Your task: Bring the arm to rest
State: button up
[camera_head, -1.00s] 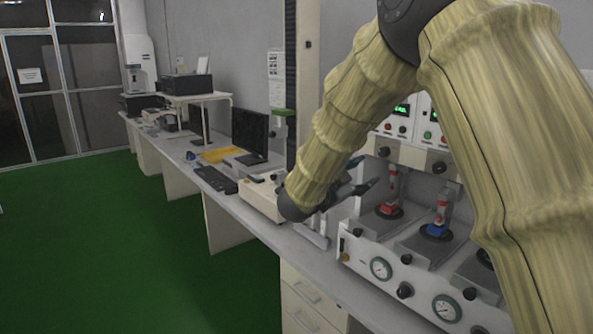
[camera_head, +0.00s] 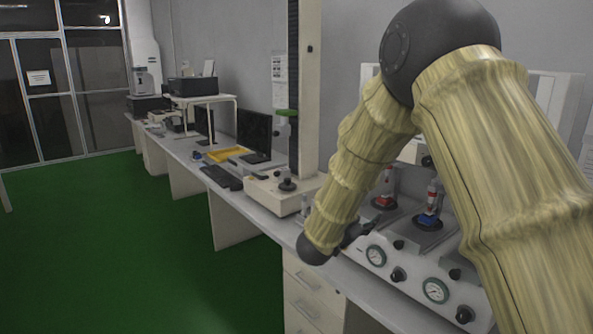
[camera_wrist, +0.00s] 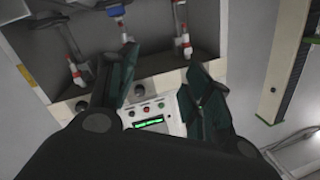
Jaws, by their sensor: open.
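My arm, in a tan ribbed sleeve, is bent with its elbow high at the upper right of the head view. Its wrist hangs low over the front edge of the bench. My gripper (camera_head: 374,226) is partly hidden behind the wrist, near the front of the testing machine (camera_head: 403,262). In the wrist view my gripper (camera_wrist: 168,72) shows two dark green fingers spread apart with nothing between them. Beyond them is the machine's panel with a green display (camera_wrist: 149,122).
The machine has gauges (camera_head: 376,257) and stations with a red fixture (camera_head: 384,202) and a blue fixture (camera_head: 427,221). A tall column instrument (camera_head: 272,192), keyboard (camera_head: 221,178), monitor (camera_head: 254,133) and yellow tray (camera_head: 226,154) stand along the bench. The green floor (camera_head: 110,240) is clear.

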jog(key=s+d+f+n+y, duration=0.1)
jog(key=s+f+n+y, duration=0.1)
jog(key=f, duration=0.7)
jog(key=s+d+f+n+y, duration=0.1)
jog(key=s+f+n+y, duration=0.15)
jog(key=f, duration=0.65)
jog(key=s+d+f+n+g+y, duration=0.1)
jog(key=s+f+n+g+y, duration=0.1)
jog(key=s+f, duration=0.6)
jog(key=s+f+n+g+y, duration=0.1)
jog(key=s+f+n+g, duration=0.15)
jog(key=s+f, duration=0.65)
jog(key=s+f+n+g+y, duration=0.1)
jog(key=s+f+g, duration=0.2)
jog(key=s, duration=0.8)
jog(key=s+f+n+g+y, duration=0.1)
jog(key=s+f+n+g, duration=0.1)
jog(key=s+f, duration=0.5)
jog(key=s+f+n+g+y, duration=0.1)
jog(key=s+f, duration=0.4)
jog(key=s, duration=1)
jog(key=d+g+y, duration=0.1)
jog(key=g, duration=0.1)
jog(key=shift+s+n+g, duration=0.25)
jog(key=shift+n+g, duration=0.05)
jog(key=shift+g, duration=0.05)
jog(key=shift+c, duration=0.4)
